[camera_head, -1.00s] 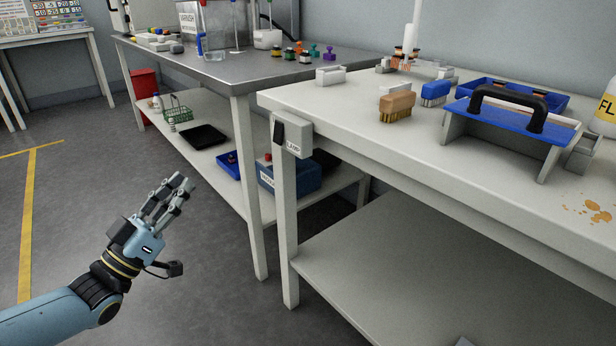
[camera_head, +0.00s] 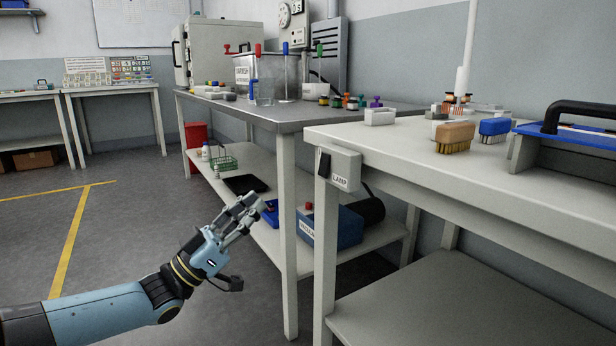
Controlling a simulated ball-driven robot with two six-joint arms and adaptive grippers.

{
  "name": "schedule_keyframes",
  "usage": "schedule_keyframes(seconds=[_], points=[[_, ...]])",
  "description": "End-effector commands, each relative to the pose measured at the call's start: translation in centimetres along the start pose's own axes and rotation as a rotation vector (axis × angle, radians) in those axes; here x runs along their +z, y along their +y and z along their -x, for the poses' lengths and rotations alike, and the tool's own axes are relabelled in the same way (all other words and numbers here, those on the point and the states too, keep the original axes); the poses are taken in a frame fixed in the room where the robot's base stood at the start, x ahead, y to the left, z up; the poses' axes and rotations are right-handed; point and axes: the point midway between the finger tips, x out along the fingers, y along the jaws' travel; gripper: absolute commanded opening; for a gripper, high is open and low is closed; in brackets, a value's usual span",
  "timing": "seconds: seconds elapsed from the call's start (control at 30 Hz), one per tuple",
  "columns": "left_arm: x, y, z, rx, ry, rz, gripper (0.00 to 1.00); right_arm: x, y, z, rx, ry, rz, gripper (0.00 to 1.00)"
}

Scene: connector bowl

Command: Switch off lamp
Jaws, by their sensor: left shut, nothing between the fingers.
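A small light grey switch box (camera_head: 345,168) is fixed to the near left corner of the white workbench, below its top edge. It carries a label reading "LAMP" and a black rocker switch (camera_head: 323,164) on its left face. My left gripper (camera_head: 250,207) is to the left of the box and lower in the picture, apart from it. Its fingers are shut and empty, pointing up and to the right. A white upright post (camera_head: 466,50) stands at the back of the bench; whether it belongs to the lamp cannot be told. My right gripper is not in view.
The white workbench (camera_head: 400,133) holds brushes (camera_head: 455,137) and a blue tray with a black handle (camera_head: 570,128). A metal table (camera_head: 262,111) stands behind it, with a blue box (camera_head: 335,226) on its lower shelf. Open floor (camera_head: 130,240) lies at left.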

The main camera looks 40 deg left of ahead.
Motion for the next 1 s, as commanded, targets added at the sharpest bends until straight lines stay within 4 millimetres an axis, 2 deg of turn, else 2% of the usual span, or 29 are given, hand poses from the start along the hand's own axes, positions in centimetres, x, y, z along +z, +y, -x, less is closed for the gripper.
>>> schedule_keyframes(seconds=[0.13,0.43,0.63,0.8,1.0], points=[[0.0,0.0,-2.6,0.001,0.005,0.0,0.0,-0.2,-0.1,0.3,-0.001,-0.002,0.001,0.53],[0.1,0.1,-9.0,0.001,0.004,0.0,0.0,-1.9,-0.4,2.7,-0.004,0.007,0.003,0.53],[1.8,0.0,-10.4,-0.002,0.0,0.001,0.0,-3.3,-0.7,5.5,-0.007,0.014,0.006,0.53],[2.8,0.0,-11.5,-0.001,0.0,0.001,0.0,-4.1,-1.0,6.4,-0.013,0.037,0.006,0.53],[2.8,0.0,-11.8,0.0,0.0,0.0,0.0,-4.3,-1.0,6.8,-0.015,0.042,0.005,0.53]])
